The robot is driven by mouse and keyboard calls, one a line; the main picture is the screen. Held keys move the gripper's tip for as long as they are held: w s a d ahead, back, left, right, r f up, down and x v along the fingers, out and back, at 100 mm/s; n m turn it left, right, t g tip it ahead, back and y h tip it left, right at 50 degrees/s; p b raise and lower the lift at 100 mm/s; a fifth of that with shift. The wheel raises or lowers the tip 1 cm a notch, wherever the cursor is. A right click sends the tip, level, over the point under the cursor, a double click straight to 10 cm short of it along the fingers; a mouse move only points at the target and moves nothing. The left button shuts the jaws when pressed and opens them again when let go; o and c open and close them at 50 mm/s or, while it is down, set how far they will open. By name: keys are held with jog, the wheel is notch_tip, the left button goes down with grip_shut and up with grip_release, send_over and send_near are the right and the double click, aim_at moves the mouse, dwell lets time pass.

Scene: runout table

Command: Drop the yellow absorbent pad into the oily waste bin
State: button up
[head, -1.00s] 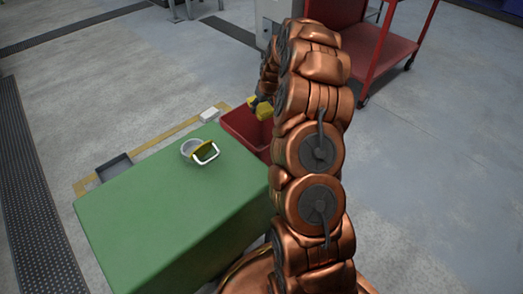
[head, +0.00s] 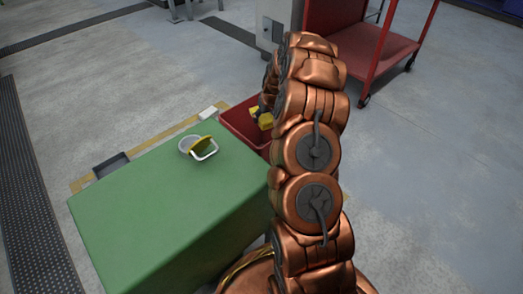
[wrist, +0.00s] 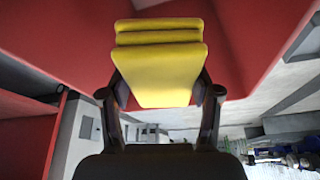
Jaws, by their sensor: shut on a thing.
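The yellow absorbent pad (wrist: 158,72), a thick stack of layers, is held between the two dark fingers of my gripper (wrist: 160,95) in the wrist view. In the head view the pad (head: 265,120) shows at the opening of the red bin (head: 235,117), partly hidden by my arm. My gripper (head: 266,108) there is mostly hidden behind my arm. Red bin walls (wrist: 250,30) surround the pad in the wrist view. Whether the pad touches the bin cannot be told.
A green table (head: 150,210) stands left of the bin. A small white block (head: 208,112) lies behind. A red cart (head: 385,60) stands at the back right.

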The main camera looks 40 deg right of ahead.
jog(key=o, duration=1.3)
jog(key=shift+r, duration=0.15)
jog(key=v, duration=1.1)
jog(key=shift+s+r, duration=0.25)
jog(key=shift+r, duration=0.05)
